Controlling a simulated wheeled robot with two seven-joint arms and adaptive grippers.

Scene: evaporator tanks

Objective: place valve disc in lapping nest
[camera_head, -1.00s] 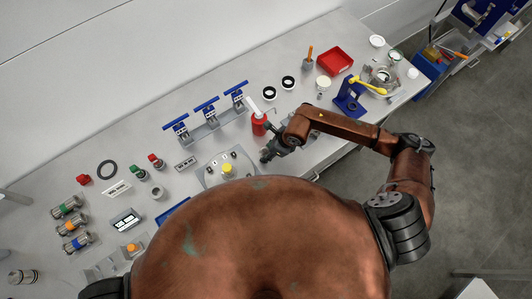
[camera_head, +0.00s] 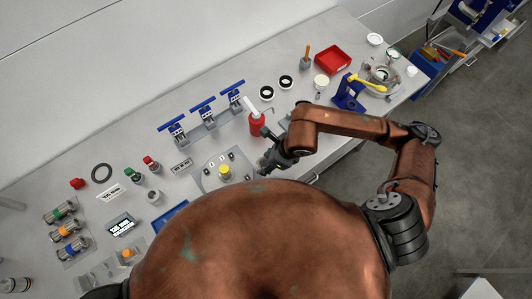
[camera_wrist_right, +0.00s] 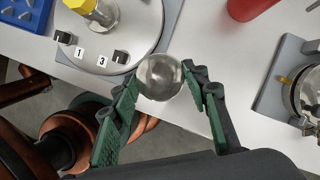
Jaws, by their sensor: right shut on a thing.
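My right gripper (camera_head: 266,166) is over the front part of the bench, just right of a grey plate (camera_head: 207,186) with a yellow knob (camera_head: 224,171). In the right wrist view the gripper (camera_wrist_right: 162,80) has its green fingers shut on a shiny round metal piece, apparently the valve disc (camera_wrist_right: 159,77). The disc is beside the near edge of a round metal fixture (camera_wrist_right: 143,38) with a yellow hexagonal top and blocks marked 1 and 3. I cannot tell whether this fixture is the lapping nest, or whether the disc touches it. My left gripper is out of view.
A red bottle (camera_head: 256,125) stands close behind my right gripper. A rack with blue handles (camera_head: 203,103) is behind the plate. Black-and-white rings (camera_head: 267,93), a red tray (camera_head: 333,60) and a blue stand (camera_head: 347,97) are to the right. Several small parts lie left.

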